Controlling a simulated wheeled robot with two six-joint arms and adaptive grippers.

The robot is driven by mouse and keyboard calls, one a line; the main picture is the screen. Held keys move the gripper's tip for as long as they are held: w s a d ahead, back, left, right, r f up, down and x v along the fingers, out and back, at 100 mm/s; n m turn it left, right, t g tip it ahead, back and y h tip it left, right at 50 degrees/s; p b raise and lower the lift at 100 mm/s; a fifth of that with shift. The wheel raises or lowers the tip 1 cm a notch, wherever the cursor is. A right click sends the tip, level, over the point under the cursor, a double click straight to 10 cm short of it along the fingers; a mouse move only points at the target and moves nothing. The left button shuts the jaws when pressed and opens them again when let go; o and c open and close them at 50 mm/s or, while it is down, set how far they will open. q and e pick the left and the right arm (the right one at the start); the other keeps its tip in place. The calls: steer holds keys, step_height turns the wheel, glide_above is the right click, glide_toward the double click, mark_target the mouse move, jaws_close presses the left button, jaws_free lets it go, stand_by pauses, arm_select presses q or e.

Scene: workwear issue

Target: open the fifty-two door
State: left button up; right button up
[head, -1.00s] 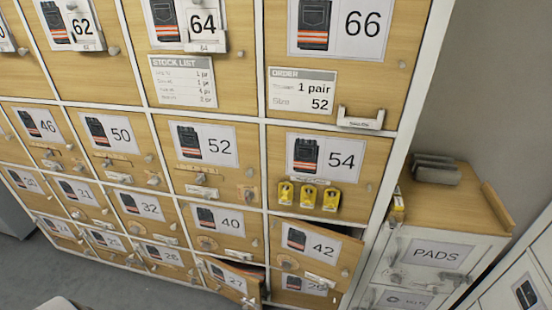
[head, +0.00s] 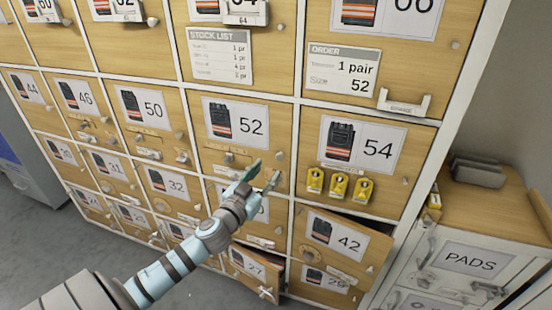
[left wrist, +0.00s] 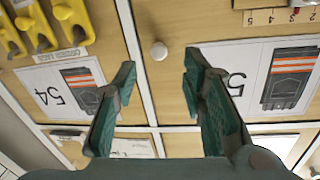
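The fifty-two door (head: 222,150) is a wooden locker door with a white picture label reading 52, and it is shut. Its small round grey knob (head: 279,155) sits near its right edge; it also shows as a pale knob (left wrist: 159,50) in the left wrist view. My left gripper (head: 264,175) is open and empty in front of the lower right part of this door. In the left wrist view, whose picture is upside down, its green-padded fingers (left wrist: 160,85) stand apart, with the knob beyond the gap between them. I see no contact. My right gripper is not in view.
The 42 door (head: 340,235) and the 27 door (head: 250,262) below stand ajar. A PADS cabinet (head: 470,262) stands at the right. An order card (head: 343,72) hangs above 54.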

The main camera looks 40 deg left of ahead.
mark_target(278, 158)
arm_select(q)
steer(key=w, duration=0.2)
steer(key=w+p, duration=0.1)
steer(key=w, duration=0.3)
steer(key=shift+a+r+p, duration=0.2)
steer(key=shift+a+p, duration=0.1)
steer(key=shift+a, duration=0.1)
steer(key=shift+w+a+f, duration=0.15)
steer(key=shift+w, duration=0.35)
steer(key=shift+c, duration=0.4)
jaws_close()
